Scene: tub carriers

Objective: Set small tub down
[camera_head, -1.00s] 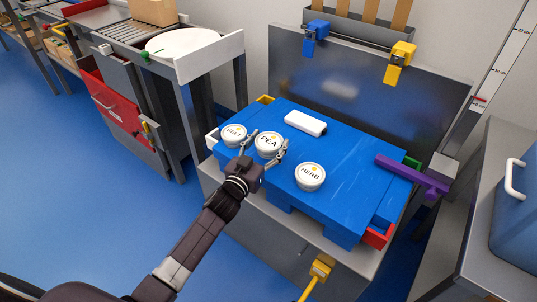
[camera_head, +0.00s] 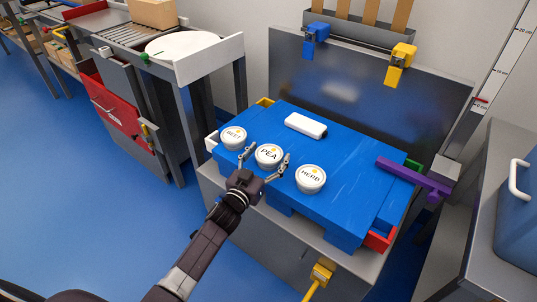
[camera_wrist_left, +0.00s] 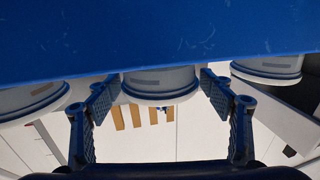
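The small white PEA tub (camera_head: 269,154) is upright at the near edge of the blue board (camera_head: 340,165), between the fingers of my left gripper (camera_head: 268,153). My right gripper is not in view.
A white block (camera_head: 306,125) lies on the board behind the tubs. A purple bar (camera_head: 412,176) sticks out at the board's right. Yellow and blue clips hang on the grey back panel (camera_head: 345,85). A table with a white disc (camera_head: 182,45) stands left.

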